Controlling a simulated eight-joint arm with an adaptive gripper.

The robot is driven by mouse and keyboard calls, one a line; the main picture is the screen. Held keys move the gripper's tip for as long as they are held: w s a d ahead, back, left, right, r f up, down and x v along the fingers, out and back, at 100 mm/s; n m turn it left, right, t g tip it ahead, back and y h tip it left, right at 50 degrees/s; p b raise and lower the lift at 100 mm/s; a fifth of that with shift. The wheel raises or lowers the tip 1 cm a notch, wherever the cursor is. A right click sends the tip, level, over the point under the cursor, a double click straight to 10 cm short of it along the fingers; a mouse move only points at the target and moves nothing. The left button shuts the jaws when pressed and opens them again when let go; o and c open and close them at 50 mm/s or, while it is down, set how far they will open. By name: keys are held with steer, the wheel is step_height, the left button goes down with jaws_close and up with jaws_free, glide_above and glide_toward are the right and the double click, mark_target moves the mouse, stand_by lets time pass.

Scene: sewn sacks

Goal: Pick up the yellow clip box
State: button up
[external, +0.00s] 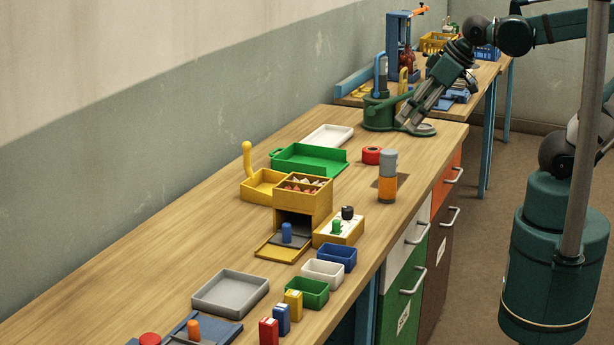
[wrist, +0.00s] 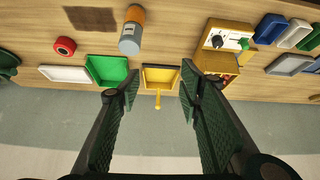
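A small upright yellow box (external: 293,304) with a pale label stands near the front edge of the bench in the external view, beside a blue box (external: 281,319) and a red box (external: 268,332). It looks like the clip box. I cannot make it out in the wrist view. My gripper (external: 413,122) is at the far end of the bench, well away from it, overlapping a green stand in the external view. In the wrist view my gripper (wrist: 160,86) is open, with nothing between its fingers. A yellow tray (wrist: 160,78) shows beyond the gap.
Green (external: 307,292), white (external: 324,271) and blue (external: 337,257) bins line the bench edge behind the small boxes. A grey tray (external: 231,292) lies to their left. A yellow dispenser (external: 303,202) and a grey-orange cylinder (external: 387,178) stand between my gripper and the boxes.

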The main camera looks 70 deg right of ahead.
steer(key=w+a+r+n+g+y+p, duration=0.15)
steer(key=w+a+n, duration=0.35)
steer(key=w+a, duration=0.5)
steer(key=n+g+h+p, duration=0.2)
steer(key=n+g+p, duration=0.25)
steer(key=n, duration=0.75)
glide_above(293, 293)
steer(key=b, duration=0.1)
steer(key=shift+g, duration=0.4)
step_height(293, 293, down, 18)
steer(key=shift+w+d+r, duration=0.15)
steer(key=shift+s+a+f+n, duration=0.2)
steer(key=shift+n, duration=0.1)
steer(key=shift+f, duration=1.3)
